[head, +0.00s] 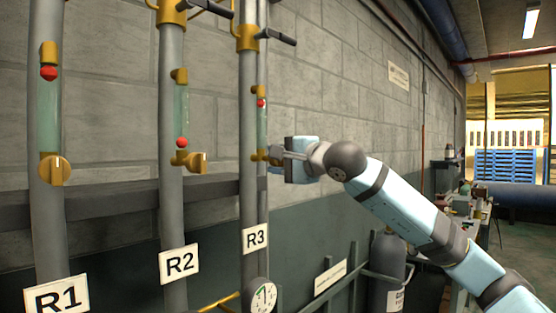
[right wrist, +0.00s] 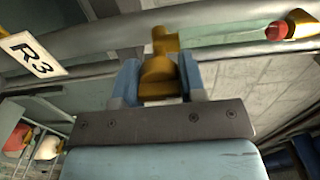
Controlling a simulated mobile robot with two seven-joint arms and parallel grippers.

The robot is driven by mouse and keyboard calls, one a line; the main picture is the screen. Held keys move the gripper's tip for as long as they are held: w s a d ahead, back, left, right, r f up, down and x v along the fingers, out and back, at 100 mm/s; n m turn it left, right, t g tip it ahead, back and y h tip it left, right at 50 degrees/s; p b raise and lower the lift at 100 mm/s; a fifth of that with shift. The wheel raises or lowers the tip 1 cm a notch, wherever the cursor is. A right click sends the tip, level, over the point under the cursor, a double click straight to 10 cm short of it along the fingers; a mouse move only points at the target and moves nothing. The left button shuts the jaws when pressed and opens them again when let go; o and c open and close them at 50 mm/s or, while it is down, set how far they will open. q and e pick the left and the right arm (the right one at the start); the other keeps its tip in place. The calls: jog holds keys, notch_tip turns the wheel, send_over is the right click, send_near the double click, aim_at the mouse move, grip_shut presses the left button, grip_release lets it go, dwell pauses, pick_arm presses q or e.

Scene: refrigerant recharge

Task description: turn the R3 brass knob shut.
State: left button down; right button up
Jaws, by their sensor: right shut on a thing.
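The R3 brass knob (right wrist: 158,78) sits on a brass fitting at the lower end of the R3 sight tube. In the right wrist view my right gripper (right wrist: 160,88) has one finger on each side of the knob and is shut on it. In the head view my right gripper (head: 272,158) reaches the R3 pipe from the right and mostly hides the knob. The R3 label (head: 255,239) is on the pipe below. A red float (head: 261,103) is near the top of the R3 tube. My left gripper is not in view.
The R2 brass knob (head: 197,162) and R1 brass knob (head: 54,170) are on pipes to the left. A dark-handled valve (head: 280,37) is above on R3. A round gauge (head: 263,294) is below the R3 label. A grey cylinder (head: 387,258) stands behind my right arm.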

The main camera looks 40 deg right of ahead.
jog(key=o, duration=0.9)
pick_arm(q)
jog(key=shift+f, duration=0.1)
pick_arm(e)
jog(key=shift+s, duration=0.1)
jog(key=shift+s+f, duration=0.1)
jog(key=shift+s, duration=0.15)
pick_arm(q)
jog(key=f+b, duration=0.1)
jog(key=b, duration=0.2)
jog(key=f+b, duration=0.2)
jog(key=b, duration=0.1)
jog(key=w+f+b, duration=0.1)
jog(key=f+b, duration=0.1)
jog(key=b, duration=0.1)
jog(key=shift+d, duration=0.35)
pick_arm(e)
jog(key=s+d, duration=0.1)
jog(key=s, duration=1.2)
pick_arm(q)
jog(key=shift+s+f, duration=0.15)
